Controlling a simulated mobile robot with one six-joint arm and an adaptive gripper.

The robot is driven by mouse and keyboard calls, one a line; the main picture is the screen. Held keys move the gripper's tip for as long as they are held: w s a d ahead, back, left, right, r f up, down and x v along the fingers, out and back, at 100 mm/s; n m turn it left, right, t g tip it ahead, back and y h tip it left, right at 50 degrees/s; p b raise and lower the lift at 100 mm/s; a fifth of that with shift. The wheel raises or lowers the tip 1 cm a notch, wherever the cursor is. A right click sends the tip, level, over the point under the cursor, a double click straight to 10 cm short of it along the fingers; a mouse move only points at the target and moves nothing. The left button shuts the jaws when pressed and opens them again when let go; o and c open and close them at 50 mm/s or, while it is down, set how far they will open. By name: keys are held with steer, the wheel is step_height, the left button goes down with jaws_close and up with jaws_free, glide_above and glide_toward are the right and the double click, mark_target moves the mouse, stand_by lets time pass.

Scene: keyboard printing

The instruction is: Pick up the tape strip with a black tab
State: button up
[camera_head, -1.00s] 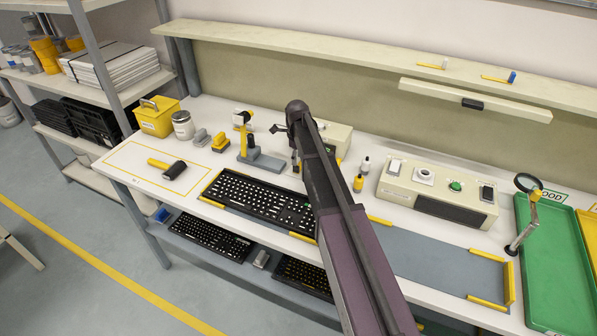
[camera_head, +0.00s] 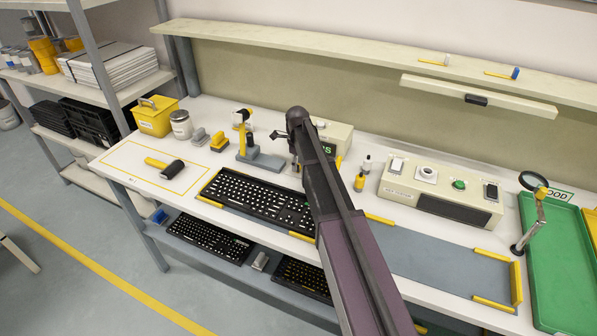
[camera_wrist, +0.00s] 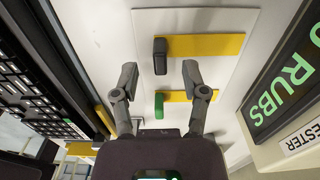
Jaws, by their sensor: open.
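In the wrist view, a yellow tape strip with a black tab (camera_wrist: 160,56) lies on a white backing sheet (camera_wrist: 184,22). Its tab is at the left end and its yellow part runs to the right. A second yellow strip with a green tab (camera_wrist: 159,105) lies on the same sheet, closer to my palm. My gripper (camera_wrist: 160,72) is open and empty. Its fingers are on either side of the black-tab strip's near side, and the tab shows between them. Height above the sheet is hard to tell. In the head view my arm hides the strips.
A black keyboard (camera_head: 258,203) lies left of my arm and also shows in the wrist view (camera_wrist: 40,85). A tester box with green "RUBS" lettering (camera_wrist: 290,85) stands close on the right in the wrist view. A stand (camera_head: 262,160) is left of my gripper in the head view.

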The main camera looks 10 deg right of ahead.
steer(key=shift+f+b, duration=0.8)
steer(key=shift+f, duration=0.25)
jaws_close()
